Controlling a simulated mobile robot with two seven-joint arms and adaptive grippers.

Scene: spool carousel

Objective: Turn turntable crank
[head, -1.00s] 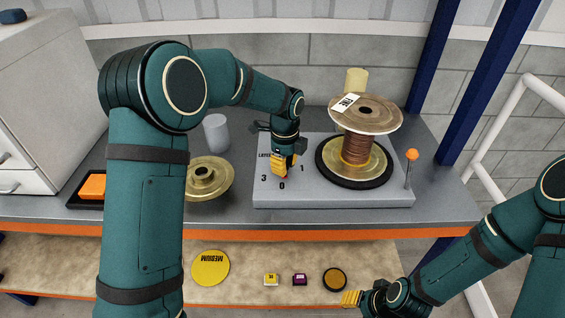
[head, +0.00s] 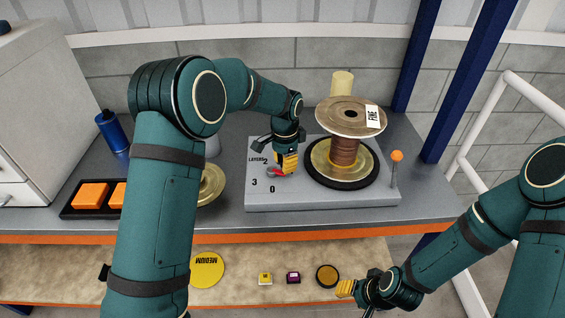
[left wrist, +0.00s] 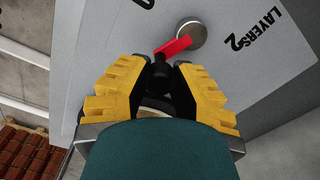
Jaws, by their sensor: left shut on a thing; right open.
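The crank (head: 277,173) is a red arm on a round metal hub, on top of the grey turntable base (head: 330,197). Its red arm (left wrist: 173,47) and hub (left wrist: 192,32) show clearly in the left wrist view. My left gripper (head: 286,164), with yellow fingers, is shut on the crank's dark handle, which its fingers (left wrist: 160,70) partly hide. The black turntable disc (head: 372,177) carries an upright copper wire spool (head: 345,151) whose FINE label (head: 372,117) faces right. My right gripper (head: 346,288) is open and empty, low in front of the bench.
An orange-topped post (head: 397,157) stands at the base's right. A brass spool (head: 212,185), a grey cylinder (head: 212,146) and a blue bottle (head: 112,132) stand left, partly behind my left arm. A tray (head: 68,212) holds orange blocks. The lower shelf has a yellow MEDIUM disc (head: 207,270).

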